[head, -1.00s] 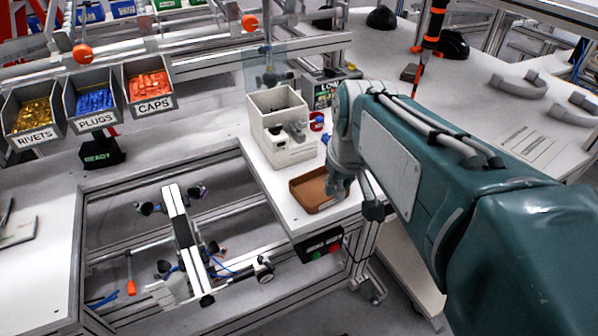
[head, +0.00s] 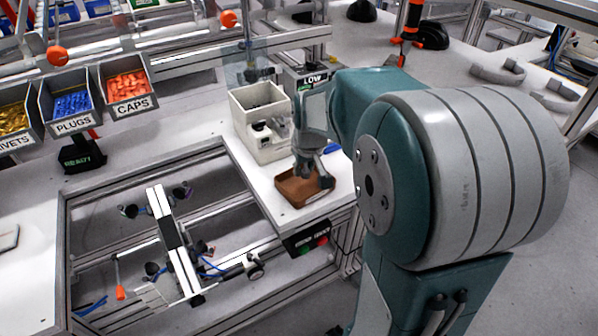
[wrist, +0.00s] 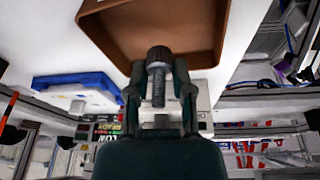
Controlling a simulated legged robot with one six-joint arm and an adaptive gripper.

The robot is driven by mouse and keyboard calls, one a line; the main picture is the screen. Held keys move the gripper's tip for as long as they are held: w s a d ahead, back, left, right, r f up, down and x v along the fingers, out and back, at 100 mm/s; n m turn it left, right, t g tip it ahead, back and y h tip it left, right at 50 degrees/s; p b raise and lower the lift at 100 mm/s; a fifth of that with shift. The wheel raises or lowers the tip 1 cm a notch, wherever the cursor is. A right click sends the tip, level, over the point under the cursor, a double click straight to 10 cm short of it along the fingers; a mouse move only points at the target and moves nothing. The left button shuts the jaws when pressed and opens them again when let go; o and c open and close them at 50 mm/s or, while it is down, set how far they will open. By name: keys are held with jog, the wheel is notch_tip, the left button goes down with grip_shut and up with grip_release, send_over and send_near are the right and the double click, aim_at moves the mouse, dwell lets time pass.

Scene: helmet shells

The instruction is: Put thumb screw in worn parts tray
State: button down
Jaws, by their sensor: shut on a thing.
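My gripper (wrist: 158,95) is shut on the thumb screw (wrist: 158,62), which has a dark knurled head and a threaded shank. In the wrist view the screw's head overlaps the near edge of the brown tray (wrist: 110,18). In the head view the brown tray (head: 290,201) sits on the white bench top, and my gripper (head: 316,178) is over its right part. The screw is too small to make out there. I cannot tell how high the screw is above the tray floor. The visible tray floor looks empty.
A cream box-shaped unit (head: 262,125) stands just behind the tray. A blue item (head: 332,148) lies behind my gripper. A button box (head: 308,238) hangs at the bench's front edge. Bins of rivets, plugs and caps (head: 125,85) are at the left.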

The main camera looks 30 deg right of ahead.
aim_at(303, 185)
jog(key=shift+w+d+f, duration=0.1)
jog(key=shift+w+f, duration=0.15)
jog(key=shift+f, duration=0.1)
jog(key=shift+s+x, duration=0.15)
jog(key=shift+x, duration=0.6)
jog(key=shift+s+x, duration=0.15)
jog(key=shift+x, duration=0.6)
jog(key=shift+f, duration=0.2)
jog(key=c, duration=0.5)
grip_release()
jog(key=shift+r, duration=0.1)
